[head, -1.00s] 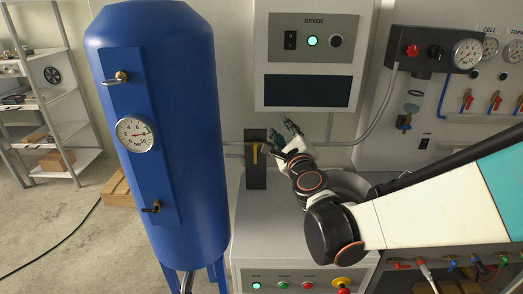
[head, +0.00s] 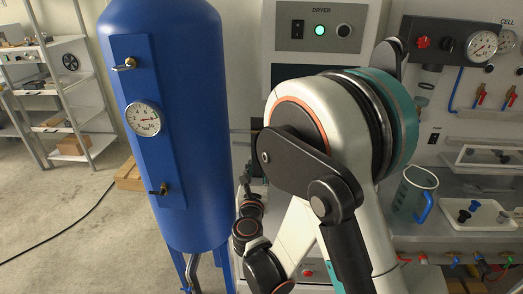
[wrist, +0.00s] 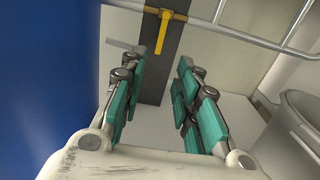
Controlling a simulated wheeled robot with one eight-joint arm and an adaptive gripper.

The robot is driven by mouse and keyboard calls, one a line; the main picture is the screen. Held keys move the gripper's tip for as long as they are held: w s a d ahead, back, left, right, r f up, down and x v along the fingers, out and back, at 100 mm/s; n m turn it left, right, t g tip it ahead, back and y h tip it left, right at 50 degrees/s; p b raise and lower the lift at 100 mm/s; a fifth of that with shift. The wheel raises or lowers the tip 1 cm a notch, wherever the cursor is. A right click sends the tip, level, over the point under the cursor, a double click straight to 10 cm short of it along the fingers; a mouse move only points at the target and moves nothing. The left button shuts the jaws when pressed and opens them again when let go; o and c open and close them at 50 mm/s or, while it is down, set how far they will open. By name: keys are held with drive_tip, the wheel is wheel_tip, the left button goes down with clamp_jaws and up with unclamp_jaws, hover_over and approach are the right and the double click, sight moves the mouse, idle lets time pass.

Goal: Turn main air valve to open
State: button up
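The main air valve's yellow handle (wrist: 161,37) shows at the top of the wrist view, on a dark upright plate (wrist: 152,88). Its long lever lies along the plate, roughly crosswise to the grey pipe (wrist: 235,35). My gripper (wrist: 164,70) is open, with green-padded fingers on both sides of the view and nothing between them. The lever appears beyond the fingertips, nearer the left finger; I see no clear contact. In the head view, my arm hides the valve, and my gripper (head: 243,185) is only partly visible beside the blue tank (head: 200,120).
The blue tank also fills the left of the wrist view (wrist: 40,70), close to my gripper. The dryer (head: 322,45) stands above the valve area. A jug (head: 412,193) and a white tray (head: 472,213) are at right.

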drive_tip(key=w+b, duration=0.2)
drive_tip(key=w, duration=1)
drive_tip(key=shift+d+b, duration=0.2)
drive_tip(key=shift+b, duration=0.15)
drive_tip(key=shift+c, duration=0.5)
clamp_jaws()
